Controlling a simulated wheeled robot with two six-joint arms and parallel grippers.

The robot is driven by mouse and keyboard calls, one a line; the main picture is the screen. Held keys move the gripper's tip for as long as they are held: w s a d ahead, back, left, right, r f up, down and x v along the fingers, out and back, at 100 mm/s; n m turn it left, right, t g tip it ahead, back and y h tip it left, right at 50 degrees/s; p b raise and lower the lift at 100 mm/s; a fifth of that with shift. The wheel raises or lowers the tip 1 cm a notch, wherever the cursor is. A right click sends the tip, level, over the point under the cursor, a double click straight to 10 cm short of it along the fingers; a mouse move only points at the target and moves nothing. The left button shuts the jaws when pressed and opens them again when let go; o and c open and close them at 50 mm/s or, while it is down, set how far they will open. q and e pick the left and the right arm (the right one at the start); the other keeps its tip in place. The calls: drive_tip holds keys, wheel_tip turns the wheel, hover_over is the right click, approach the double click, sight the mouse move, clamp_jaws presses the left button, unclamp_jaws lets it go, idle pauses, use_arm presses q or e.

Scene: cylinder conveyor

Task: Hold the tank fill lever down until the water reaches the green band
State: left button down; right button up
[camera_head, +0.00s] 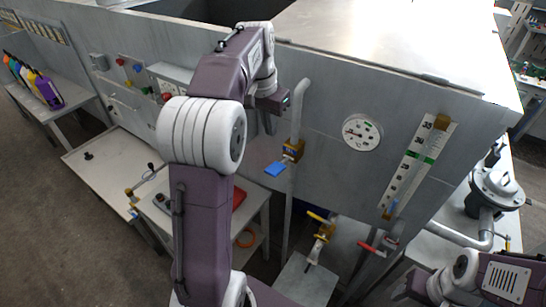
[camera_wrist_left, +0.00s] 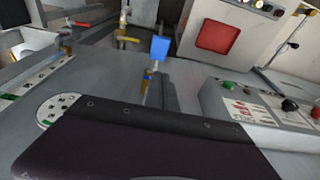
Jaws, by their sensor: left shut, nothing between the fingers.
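The fill lever has a blue paddle (camera_head: 275,169) on a brass valve (camera_head: 293,150), on a grey vertical pipe at the tank's front. The paddle also shows in the left wrist view (camera_wrist_left: 160,47). My left gripper (camera_head: 284,103) is shut and empty, above the lever and apart from it. The level gauge (camera_head: 405,172) is a tilted white scale with a green band (camera_head: 418,158) around its middle. Blue water (camera_head: 393,208) shows only near the tube's bottom, well below the band. My right arm shows at lower right; its gripper is out of view.
A round dial (camera_head: 362,132) sits between the pipe and the gauge. Yellow-handled (camera_head: 320,218) and red-handled (camera_head: 370,248) valves stand lower down. A pump (camera_head: 497,187) is at right. Colored bottles (camera_head: 45,88) stand on a left bench. My left arm hides part of the panel.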

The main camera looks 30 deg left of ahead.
use_arm(q)
drive_tip(key=p, duration=0.1)
approach(276, 167)
drive_tip(key=x, duration=0.5)
drive_tip(key=shift+w, duration=0.15)
drive_tip(key=shift+f, duration=0.5)
drive_tip(key=shift+f, duration=0.1)
